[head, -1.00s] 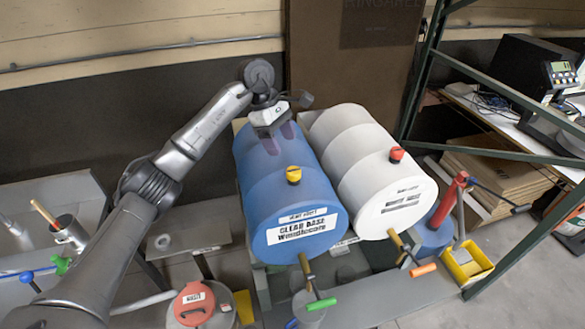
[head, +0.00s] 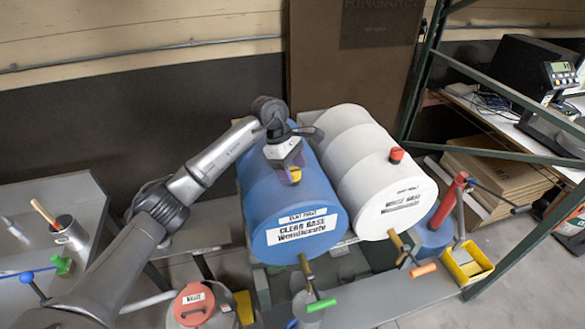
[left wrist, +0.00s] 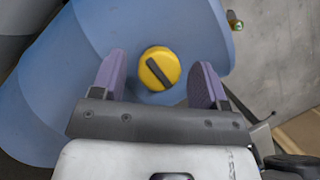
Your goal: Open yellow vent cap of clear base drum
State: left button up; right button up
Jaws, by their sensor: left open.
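The blue clear base drum (head: 262,205) lies on its side on the rack, with its labelled end facing the front. Its yellow vent cap (left wrist: 159,69) sits on top of the drum and has a dark bar across it. In the head view the cap (head: 296,174) is mostly hidden by my left gripper (head: 288,177). In the left wrist view my left gripper (left wrist: 158,82) is open, with one purple finger on each side of the cap and a gap to both. My right gripper is not in view.
A white drum (head: 350,165) with a red cap (head: 396,155) lies close beside the blue drum on the right. A green rack post (head: 416,85) stands farther right. A red-lidded container (head: 194,303) and a yellow bin (head: 467,264) are lower down.

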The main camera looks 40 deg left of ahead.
pick_arm(q)
jog(key=c, duration=0.9)
